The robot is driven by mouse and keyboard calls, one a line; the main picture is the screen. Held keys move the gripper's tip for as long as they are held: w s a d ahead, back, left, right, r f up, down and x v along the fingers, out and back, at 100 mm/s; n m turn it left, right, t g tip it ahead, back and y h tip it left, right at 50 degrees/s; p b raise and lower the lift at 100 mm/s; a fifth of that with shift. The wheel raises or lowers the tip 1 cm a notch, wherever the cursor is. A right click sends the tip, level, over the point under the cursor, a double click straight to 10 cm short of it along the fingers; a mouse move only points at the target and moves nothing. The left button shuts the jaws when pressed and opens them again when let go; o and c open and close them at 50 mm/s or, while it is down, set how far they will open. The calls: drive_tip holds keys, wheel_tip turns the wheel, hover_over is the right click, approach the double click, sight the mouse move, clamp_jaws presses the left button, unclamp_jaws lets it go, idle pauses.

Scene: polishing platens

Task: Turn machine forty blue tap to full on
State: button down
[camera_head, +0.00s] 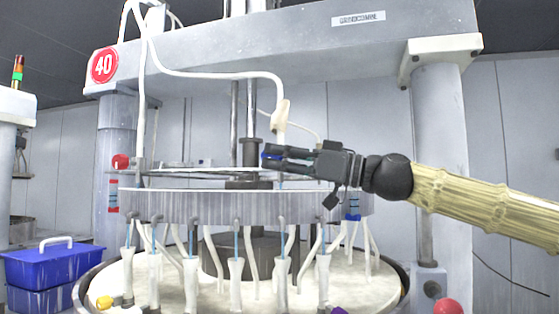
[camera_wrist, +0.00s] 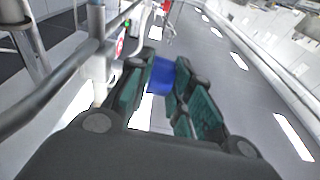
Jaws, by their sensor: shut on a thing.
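Machine forty carries a round red sign (camera_head: 104,66) with a white 40 on its upper left. The blue tap (camera_wrist: 163,77) shows in the wrist view as a plain blue block between my two green-padded fingers. In the head view only a little blue of the tap (camera_head: 268,155) shows at my fingertips. My gripper (camera_head: 276,158) reaches in from the right, level with the thin rail above the grey ring, and is shut on the blue tap. The fingers hide most of the tap, so how far it is turned cannot be told.
A white hose (camera_head: 281,114) hangs just above my gripper. The toothed grey ring (camera_head: 190,205) with several hoses lies below it, over the pale platen (camera_head: 210,290). A central post (camera_head: 250,110) stands close to the fingertips. A red knob (camera_head: 121,162) sits at the rail's left end.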

drive_tip(key=shift+d+r, duration=0.1)
drive_tip(key=shift+r, duration=0.1)
drive_tip(key=c, duration=1.4)
unclamp_jaws()
drive_tip(key=shift+c, duration=0.2)
drive_tip(key=shift+o, duration=0.8)
drive_tip(key=shift+f, duration=0.15)
drive_tip(key=v, duration=1.2)
